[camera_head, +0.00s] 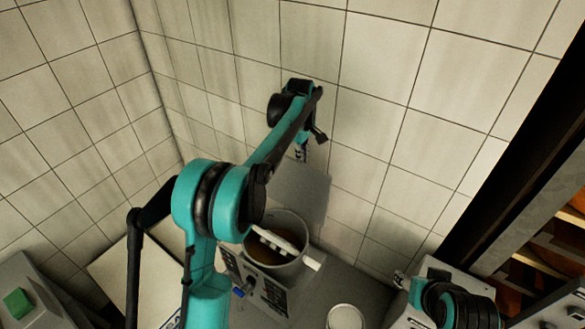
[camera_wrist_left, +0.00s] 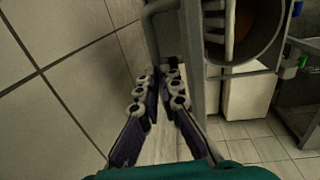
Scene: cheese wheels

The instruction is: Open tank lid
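The tank (camera_head: 304,243) stands below the middle of the head view, with brown contents and a white stirrer (camera_head: 272,241). A grey panel, which looks like its lid (camera_head: 313,191), is raised behind the opening. In the left wrist view the lid (camera_wrist_left: 193,60) shows edge-on, left of the tank's open mouth (camera_wrist_left: 281,20). A bent grey bar like a handle (camera_wrist_left: 151,37) runs down towards my left gripper's fingertips. My left gripper (camera_head: 302,153) points down beside the lid. Its fingers (camera_wrist_left: 161,76) are apart; contact with the bar is unclear. My right arm (camera_head: 458,302) is at the lower right; its fingers are unclear.
A tiled wall (camera_head: 380,100) stands close behind the lid and my left arm. A control panel (camera_head: 262,288) is on the tank's front. A round light container (camera_head: 345,317) stands at the bottom. A machine with a green button (camera_head: 17,302) is at the lower left; shelving (camera_head: 545,250) is at right.

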